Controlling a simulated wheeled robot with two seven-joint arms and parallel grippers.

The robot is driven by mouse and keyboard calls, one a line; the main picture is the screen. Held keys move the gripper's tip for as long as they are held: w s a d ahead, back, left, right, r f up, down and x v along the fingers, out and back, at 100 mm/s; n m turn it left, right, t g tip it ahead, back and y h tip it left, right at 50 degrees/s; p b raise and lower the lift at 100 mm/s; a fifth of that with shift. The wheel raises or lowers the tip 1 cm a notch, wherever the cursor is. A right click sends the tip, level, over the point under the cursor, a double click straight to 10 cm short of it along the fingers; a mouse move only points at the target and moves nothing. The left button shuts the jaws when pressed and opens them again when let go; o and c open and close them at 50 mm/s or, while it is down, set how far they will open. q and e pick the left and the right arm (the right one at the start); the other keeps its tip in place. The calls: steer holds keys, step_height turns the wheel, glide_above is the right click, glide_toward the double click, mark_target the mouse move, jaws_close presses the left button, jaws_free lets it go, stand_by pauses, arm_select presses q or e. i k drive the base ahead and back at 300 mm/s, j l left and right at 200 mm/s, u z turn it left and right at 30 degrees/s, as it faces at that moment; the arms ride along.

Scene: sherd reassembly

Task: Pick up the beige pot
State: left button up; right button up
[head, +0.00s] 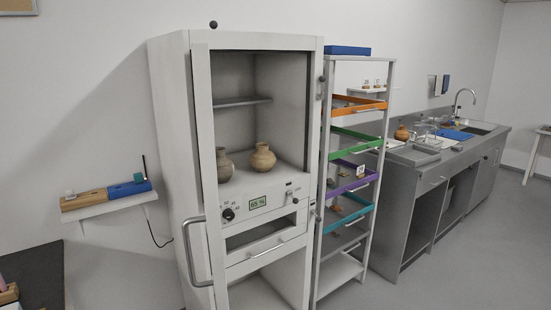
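A beige pot (263,158) with a round body and narrow neck stands upright in the upper chamber of the tall white cabinet (170,160), at the right. A darker, grey-brown pot (224,167) stands to its left, a little apart from it. A long curved handle (190,255) is at the cabinet's lower left front. I cannot tell whether clear glass covers the chamber. Neither of my grippers is in view.
A rack with coloured trays (358,105) stands right of the cabinet. An orange-brown pot (402,133) is on the sink counter (425,165). A wall shelf (108,205) is left. Floor at right is clear.

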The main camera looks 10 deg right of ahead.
mark_target(263, 160)
steer(key=i+l, duration=0.15)
steer(key=l, duration=0.25)
steer(key=i+l, duration=0.15)
steer(key=l, duration=0.25)
steer(key=i+l, duration=0.1)
steer(key=l, duration=0.25)
steer(key=i+l, duration=0.15)
steer(key=l, duration=0.25)
steer(key=i+l, duration=0.15)
steer(key=l, duration=0.25)
steer(key=i+l, duration=0.15)
steer(key=l, duration=0.25)
steer(key=i+l, duration=0.15)
steer(key=l, duration=0.25)
steer(key=i+l, duration=0.15)
steer(key=l, duration=0.2)
